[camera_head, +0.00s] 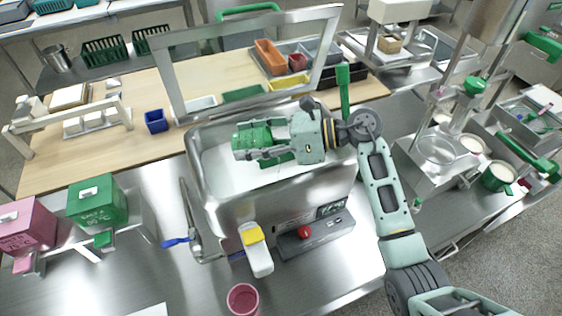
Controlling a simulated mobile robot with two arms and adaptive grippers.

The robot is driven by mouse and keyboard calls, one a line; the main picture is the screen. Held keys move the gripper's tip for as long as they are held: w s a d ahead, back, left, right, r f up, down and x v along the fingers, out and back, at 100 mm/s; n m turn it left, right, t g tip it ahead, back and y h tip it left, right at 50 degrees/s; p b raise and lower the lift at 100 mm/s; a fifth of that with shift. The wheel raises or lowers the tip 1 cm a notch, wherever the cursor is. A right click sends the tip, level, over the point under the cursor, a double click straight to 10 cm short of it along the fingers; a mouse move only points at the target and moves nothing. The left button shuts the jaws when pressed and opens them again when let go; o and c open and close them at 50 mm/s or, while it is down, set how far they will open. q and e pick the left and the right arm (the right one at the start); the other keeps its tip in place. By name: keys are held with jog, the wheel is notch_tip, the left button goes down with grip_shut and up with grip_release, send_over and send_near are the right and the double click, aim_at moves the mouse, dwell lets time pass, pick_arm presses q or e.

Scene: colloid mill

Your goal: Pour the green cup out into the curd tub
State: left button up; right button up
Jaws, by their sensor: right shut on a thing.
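My right gripper (262,148) reaches in from the right and is shut on the green cup (246,137). The cup looks tipped on its side, its far end pointing left; its mouth and contents cannot be made out. Gripper and cup are above the open steel tub (197,150) with a whitish inside, which looks like the curd tub. The gripper's fingers cover part of the cup and of the tub's inside. Whether anything flows from the cup cannot be told. My left gripper is not in view.
A steel frame (178,82) stands behind the tub. In front are a yellow-topped white spout (257,255), a control box with a red button (304,232) and a pink cup (243,300). Green (98,200) and pink (27,226) boxes stand at left. A green handle (343,88) rises behind my gripper.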

aim_at(250, 134)
jog(key=shift+d+r+y+b, duration=0.4)
jog(key=shift+r+y+b, duration=0.15)
jog(key=shift+b, duration=0.25)
jog(key=shift+r, duration=0.1)
jog(key=shift+a+r+b, duration=0.15)
jog(key=shift+r+b, duration=0.05)
jog(key=shift+b, duration=0.25)
jog(key=shift+y, duration=0.25)
jog(key=shift+r+y+b, duration=0.4)
jog(key=shift+r+b, duration=0.2)
jog(key=shift+b, duration=0.3)
jog(key=shift+r, duration=0.15)
